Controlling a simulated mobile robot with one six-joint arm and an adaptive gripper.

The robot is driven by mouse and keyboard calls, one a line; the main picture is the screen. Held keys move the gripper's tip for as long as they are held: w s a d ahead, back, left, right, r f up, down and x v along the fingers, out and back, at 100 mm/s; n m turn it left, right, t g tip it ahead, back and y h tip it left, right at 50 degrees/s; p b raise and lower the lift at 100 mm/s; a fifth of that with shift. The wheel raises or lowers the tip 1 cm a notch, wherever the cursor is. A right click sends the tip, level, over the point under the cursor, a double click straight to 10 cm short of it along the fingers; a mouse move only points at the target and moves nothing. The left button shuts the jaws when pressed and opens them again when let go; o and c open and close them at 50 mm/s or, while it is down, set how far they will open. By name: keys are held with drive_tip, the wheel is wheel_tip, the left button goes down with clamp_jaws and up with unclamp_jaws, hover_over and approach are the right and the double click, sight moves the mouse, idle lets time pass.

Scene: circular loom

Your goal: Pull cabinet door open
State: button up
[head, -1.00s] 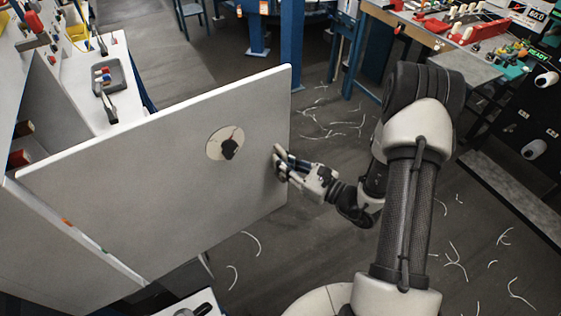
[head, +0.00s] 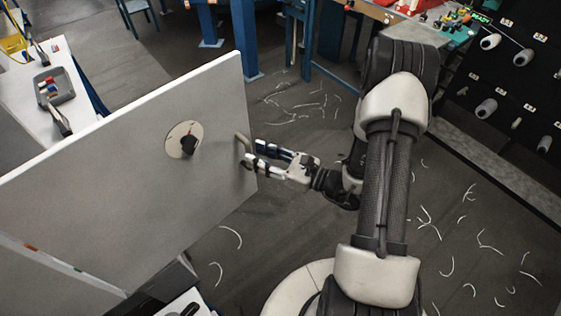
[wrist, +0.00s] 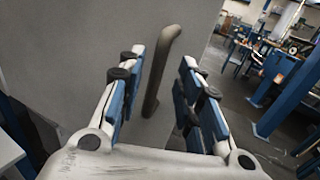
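The cabinet door (head: 110,185) is a flat grey panel standing swung out from the cabinet, with a round pale plate and black knob (head: 187,142) on its face. A bar handle (head: 241,140) sits near its free edge, and it shows as a dark curved bar in the wrist view (wrist: 160,72). My gripper (head: 249,155) is at the handle, coming from the right. In the wrist view its fingers (wrist: 160,85) are spread, with the handle between them and a gap visible on each side. Contact at the fingertips cannot be told.
A white counter with a grey tray (head: 55,87) lies behind the door at left. A blue post (head: 243,40) stands beyond the door's edge. A black rack with white spools (head: 487,107) is at right. White scraps (head: 300,105) litter the otherwise open floor.

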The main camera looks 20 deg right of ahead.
drive_tip(key=v, duration=0.8)
drive_tip(key=shift+r, duration=0.1)
drive_tip(key=s+a+r+n+g+h, duration=0.1)
drive_tip(key=s+a+r+n+g, duration=1.05)
drive_tip(key=n, duration=0.55)
drive_tip(key=s+d+r+n+t+h, duration=0.2)
drive_tip(key=s+d+r+n+h, duration=0.2)
drive_tip(key=n+h, duration=0.6)
wheel_tip(320, 180, up, 3)
drive_tip(key=shift+s+d+f+n+h, duration=0.1)
drive_tip(key=shift+s+d+n+h, duration=0.1)
drive_tip(key=shift+s+n+h, duration=0.3)
drive_tip(key=shift+s+d, duration=0.1)
